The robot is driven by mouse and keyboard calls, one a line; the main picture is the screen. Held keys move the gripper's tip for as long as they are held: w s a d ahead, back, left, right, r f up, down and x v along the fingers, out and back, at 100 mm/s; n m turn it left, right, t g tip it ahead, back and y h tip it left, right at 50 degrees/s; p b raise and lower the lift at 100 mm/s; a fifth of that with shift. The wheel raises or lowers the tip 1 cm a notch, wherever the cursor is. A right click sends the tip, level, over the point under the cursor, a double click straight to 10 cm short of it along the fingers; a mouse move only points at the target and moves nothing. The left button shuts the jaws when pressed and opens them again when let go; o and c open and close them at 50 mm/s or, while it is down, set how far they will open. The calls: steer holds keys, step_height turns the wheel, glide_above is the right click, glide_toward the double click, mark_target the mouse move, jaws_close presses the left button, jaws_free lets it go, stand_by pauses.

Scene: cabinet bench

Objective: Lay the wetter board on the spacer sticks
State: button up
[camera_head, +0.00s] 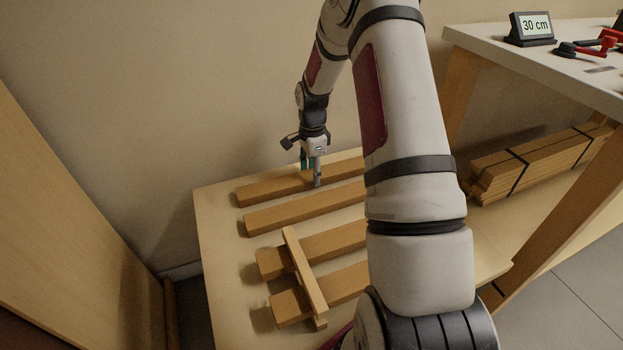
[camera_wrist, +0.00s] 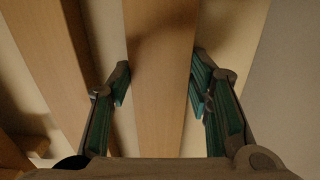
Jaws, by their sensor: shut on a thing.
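Several light-brown boards lie side by side on a low wooden table (camera_head: 222,240). My gripper (camera_head: 316,182) is at the rearmost board (camera_head: 270,188), nearest the wall. In the wrist view its fingers (camera_wrist: 160,88) are shut on that board (camera_wrist: 160,40), one on each side. A second board (camera_head: 290,216) lies in front of it. One spacer stick (camera_head: 303,272) lies across the two front boards (camera_head: 330,246) (camera_head: 340,286). My arm hides the boards' right ends and any stick there. I cannot tell by look which board is wetter.
A white-topped bench (camera_head: 500,42) stands at the right, with a "30 cm" display (camera_head: 532,28) and a red-and-black tool (camera_head: 595,46). Strapped timber (camera_head: 535,162) lies below it. A wooden panel (camera_head: 60,210) stands at the left; the wall is close behind the table.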

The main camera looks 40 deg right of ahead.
step_height(320, 180, up, 10)
steer(key=p, duration=0.6)
stand_by(0.4)
